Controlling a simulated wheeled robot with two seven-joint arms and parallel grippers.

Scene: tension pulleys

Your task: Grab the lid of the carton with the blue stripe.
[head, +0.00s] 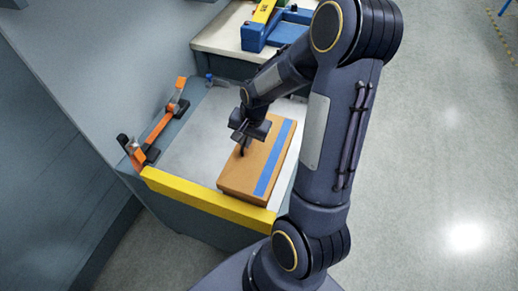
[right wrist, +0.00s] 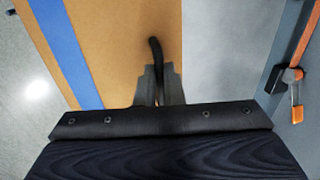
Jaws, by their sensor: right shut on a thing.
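The brown carton (head: 235,182) with the blue stripe (head: 272,160) lies on a light grey worktop. The stripe runs along the right side of its lid. A black handle (right wrist: 155,50) stands up from the lid in the right wrist view. My right gripper (head: 243,143) is over the lid's left part, shut on the handle, and its fingers also show in the right wrist view (right wrist: 159,82). The fingers hide part of the handle. The lid appears to rest flat on the carton. My left gripper is not in view.
An orange bar with dark clamps (head: 160,123) stands along the worktop's left edge. A yellow strip (head: 205,199) edges the front. A blue and yellow fixture (head: 270,30) sits on a second table behind. Open floor (head: 440,150) lies to the right.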

